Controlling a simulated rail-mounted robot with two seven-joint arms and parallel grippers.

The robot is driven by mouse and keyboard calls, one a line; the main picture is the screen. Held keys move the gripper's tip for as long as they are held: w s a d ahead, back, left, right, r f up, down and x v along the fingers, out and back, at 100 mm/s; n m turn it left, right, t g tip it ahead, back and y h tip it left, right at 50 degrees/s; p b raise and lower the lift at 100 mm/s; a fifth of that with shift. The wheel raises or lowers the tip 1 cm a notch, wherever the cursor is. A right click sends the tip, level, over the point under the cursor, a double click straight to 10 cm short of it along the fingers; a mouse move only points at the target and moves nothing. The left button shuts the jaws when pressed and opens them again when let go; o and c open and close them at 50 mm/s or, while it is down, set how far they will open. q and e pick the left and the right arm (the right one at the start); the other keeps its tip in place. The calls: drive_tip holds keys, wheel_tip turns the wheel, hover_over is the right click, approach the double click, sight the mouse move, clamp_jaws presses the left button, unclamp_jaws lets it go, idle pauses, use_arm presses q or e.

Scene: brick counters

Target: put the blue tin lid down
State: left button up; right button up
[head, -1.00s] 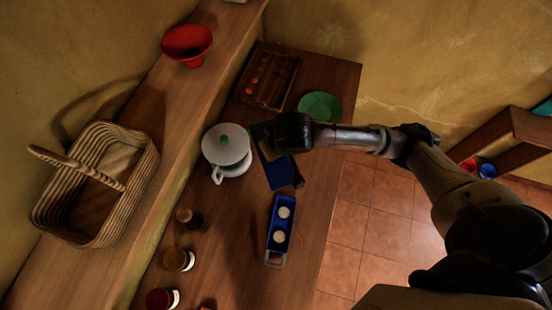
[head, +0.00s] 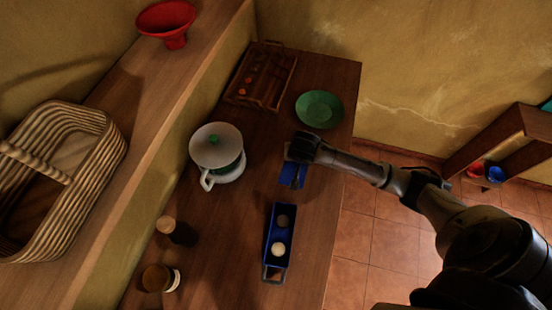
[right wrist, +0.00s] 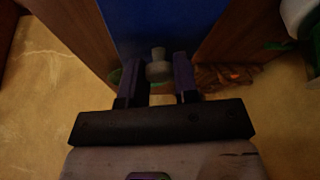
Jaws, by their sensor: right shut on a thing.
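The blue tin lid (head: 289,178) shows just below my right gripper (head: 296,163) in the head view, partly covered by it. In the right wrist view the lid (right wrist: 160,25) is a broad blue face beyond the fingers. My right gripper (right wrist: 158,78) is shut on its pale knob (right wrist: 158,68). I cannot tell whether the lid touches the counter. The open blue tin (head: 267,245), long and narrow with a handle, stands nearer on the counter, apart from the lid, with two round things inside. My left gripper is not in view.
A white lidded pot (head: 230,158) stands left of the lid. A green plate (head: 320,108) and a wooden tray (head: 262,76) lie farther back. Two jars (head: 160,278) (head: 177,231) stand left of the tin. A raised ledge carries a basket (head: 108,150) and red bowl (head: 166,20).

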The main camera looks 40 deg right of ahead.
drive_tip(key=w+a+f, duration=0.1)
drive_tip(key=w, duration=0.1)
drive_tip(key=w+a+f, duration=0.1)
drive_tip(key=w+f, duration=0.1)
drive_tip(key=w, duration=0.1)
drive_tip(key=w+f+b, duration=0.1)
drive_tip(key=w+f, duration=0.1)
drive_tip(key=w, duration=0.1)
drive_tip(key=shift+w+a, duration=0.1)
drive_tip(key=shift+a, duration=0.3)
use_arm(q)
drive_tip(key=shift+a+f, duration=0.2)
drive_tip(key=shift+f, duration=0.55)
use_arm(e)
drive_tip(key=shift+f, duration=1.95)
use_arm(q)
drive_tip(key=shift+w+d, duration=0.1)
use_arm(e)
drive_tip(key=shift+f, duration=0.1)
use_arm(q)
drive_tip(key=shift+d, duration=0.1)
use_arm(e)
drive_tip(key=shift+f, duration=0.1)
drive_tip(key=o, duration=0.9)
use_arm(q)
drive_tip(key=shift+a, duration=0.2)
use_arm(e)
drive_tip(key=shift+o, duration=0.2)
